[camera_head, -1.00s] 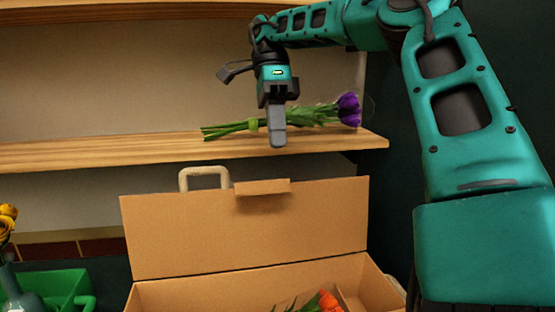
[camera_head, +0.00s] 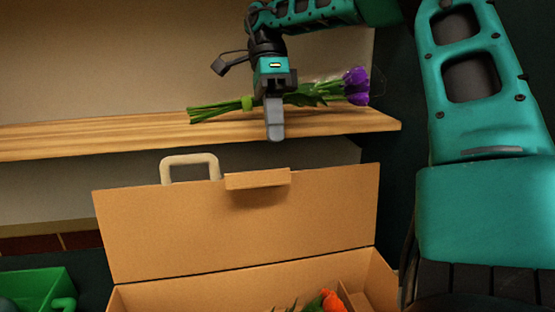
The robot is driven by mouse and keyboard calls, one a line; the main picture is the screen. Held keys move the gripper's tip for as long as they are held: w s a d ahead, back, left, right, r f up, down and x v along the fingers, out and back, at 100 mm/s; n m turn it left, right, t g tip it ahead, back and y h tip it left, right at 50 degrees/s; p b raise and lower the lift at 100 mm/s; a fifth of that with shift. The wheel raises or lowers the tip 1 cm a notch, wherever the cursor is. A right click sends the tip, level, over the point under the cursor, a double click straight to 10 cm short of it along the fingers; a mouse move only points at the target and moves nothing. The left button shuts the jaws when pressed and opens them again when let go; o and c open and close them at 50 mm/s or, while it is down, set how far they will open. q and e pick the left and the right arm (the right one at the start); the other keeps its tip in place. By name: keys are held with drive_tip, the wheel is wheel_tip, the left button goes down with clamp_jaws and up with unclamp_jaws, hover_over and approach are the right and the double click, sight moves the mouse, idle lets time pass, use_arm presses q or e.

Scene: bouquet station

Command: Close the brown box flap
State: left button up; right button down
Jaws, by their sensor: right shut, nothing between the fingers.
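The brown box (camera_head: 210,290) stands at the bottom of the head view, cut off by the lower edge. Its brown flap (camera_head: 235,225) stands up at the back, open, with a small folded tab (camera_head: 257,180) on its top edge. A pale handle (camera_head: 190,163) shows behind the flap. An orange flower (camera_head: 332,301) with green leaves lies inside the box. My right gripper (camera_head: 274,138) is shut and empty, pointing down above the flap's tab and apart from it. My left gripper is out of view.
A wooden shelf (camera_head: 90,136) crosses behind my right gripper. A bunch of purple flowers (camera_head: 357,84) with green stems lies on it, partly hidden by the gripper. A green container (camera_head: 32,287) sits at the lower left.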

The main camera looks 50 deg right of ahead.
drive_tip(key=shift+x, duration=2.75)
